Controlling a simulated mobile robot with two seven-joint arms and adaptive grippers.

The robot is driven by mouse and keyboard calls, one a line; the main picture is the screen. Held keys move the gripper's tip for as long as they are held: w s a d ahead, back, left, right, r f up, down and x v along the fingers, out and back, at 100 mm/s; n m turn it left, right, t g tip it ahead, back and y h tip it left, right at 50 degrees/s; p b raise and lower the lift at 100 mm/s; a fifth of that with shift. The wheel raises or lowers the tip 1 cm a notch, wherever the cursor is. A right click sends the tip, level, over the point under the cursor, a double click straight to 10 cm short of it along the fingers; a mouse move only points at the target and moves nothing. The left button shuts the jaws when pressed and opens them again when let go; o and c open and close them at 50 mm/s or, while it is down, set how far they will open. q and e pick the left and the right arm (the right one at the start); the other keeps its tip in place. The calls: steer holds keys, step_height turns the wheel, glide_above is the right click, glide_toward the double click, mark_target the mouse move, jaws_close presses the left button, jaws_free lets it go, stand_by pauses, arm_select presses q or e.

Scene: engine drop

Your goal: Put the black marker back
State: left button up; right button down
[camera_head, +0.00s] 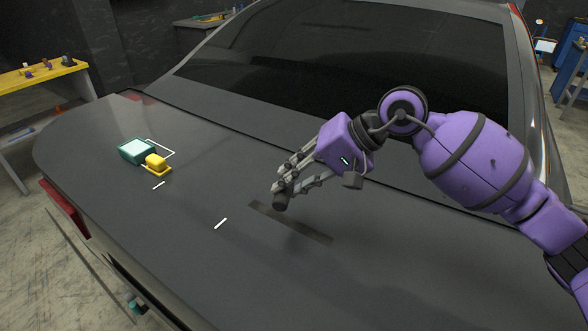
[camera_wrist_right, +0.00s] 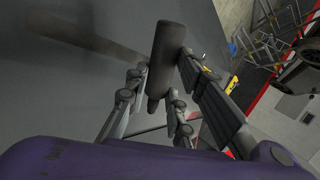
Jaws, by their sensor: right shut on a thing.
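The black marker (camera_wrist_right: 166,58), a dark thick cylinder with a narrower end, is between the fingers of my right gripper in the right wrist view. In the head view its dark end (camera_head: 280,202) shows below the fingertips. My right gripper (camera_head: 287,184) is shut on it, above the dark grey car lid (camera_head: 215,270); the exact height is hard to tell. A darker long strip (camera_head: 290,223) lies on the lid just below and right of the gripper. It also shows in the right wrist view (camera_wrist_right: 85,36). My left gripper is not in view.
A teal box-like device (camera_head: 132,150) and a yellow block (camera_head: 156,162) on a yellow base stand on the lid at left, near a white outline. Two short white marks (camera_head: 220,223) lie on the lid. The rear window (camera_head: 360,45) rises behind. A yellow-topped bench (camera_head: 35,75) stands at far left.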

steer(key=shift+s+f, duration=0.2)
step_height(320, 180, down, 7)
steer(key=shift+f+b, duration=0.1)
steer(key=shift+b, duration=0.7)
steer(key=shift+f, duration=0.45)
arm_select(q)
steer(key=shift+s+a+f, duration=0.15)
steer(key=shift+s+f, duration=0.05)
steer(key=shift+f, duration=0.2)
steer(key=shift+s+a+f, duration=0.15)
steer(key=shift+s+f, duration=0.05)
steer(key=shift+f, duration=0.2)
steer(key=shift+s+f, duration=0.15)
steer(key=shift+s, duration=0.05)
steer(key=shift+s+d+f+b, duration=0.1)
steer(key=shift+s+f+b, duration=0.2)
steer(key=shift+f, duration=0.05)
arm_select(e)
steer(key=shift+f, duration=0.35)
steer(key=c, duration=1.4)
jaws_free()
steer(key=shift+c, duration=0.2)
